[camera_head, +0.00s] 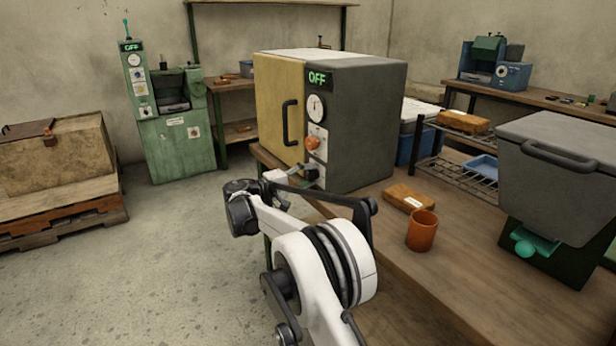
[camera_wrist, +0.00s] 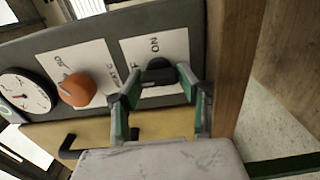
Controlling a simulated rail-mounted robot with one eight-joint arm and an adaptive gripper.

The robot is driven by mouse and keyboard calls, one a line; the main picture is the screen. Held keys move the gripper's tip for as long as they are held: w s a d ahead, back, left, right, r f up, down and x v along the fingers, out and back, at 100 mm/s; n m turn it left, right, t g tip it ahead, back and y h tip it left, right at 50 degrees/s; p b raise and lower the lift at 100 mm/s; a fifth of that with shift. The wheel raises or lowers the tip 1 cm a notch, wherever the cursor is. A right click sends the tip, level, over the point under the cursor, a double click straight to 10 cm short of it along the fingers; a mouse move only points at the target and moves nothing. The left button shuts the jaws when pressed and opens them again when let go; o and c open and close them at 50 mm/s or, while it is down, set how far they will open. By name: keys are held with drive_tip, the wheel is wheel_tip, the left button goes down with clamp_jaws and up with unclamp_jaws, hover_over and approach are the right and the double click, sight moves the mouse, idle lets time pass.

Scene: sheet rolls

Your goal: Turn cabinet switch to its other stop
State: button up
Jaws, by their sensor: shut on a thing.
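The cabinet (camera_head: 366,125) is a grey box with a tan door (camera_head: 280,105) and a green display (camera_head: 317,78) reading OFF. Its black switch (camera_wrist: 158,72) sits low on the panel, on a white plate marked ON. The switch shows small in the head view (camera_head: 310,171), partly behind my gripper (camera_head: 290,179). In the wrist view my gripper (camera_wrist: 157,78) has one fingertip on each side of the switch and is shut on it. The orange knob (camera_head: 312,143) and the round gauge (camera_head: 316,107) are above it.
The cabinet stands on a wooden bench (camera_head: 470,262). An orange cup (camera_head: 422,230) and a brown block (camera_head: 408,197) lie right of my arm. A black door handle (camera_head: 290,122) juts out near the panel. A grey bin (camera_head: 560,170) stands at the right.

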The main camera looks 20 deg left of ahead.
idle(0.3)
drive_tip(key=o, duration=1.1)
drive_tip(key=shift+o, duration=0.2)
drive_tip(key=shift+s, duration=0.1)
drive_tip(key=v, duration=1.2)
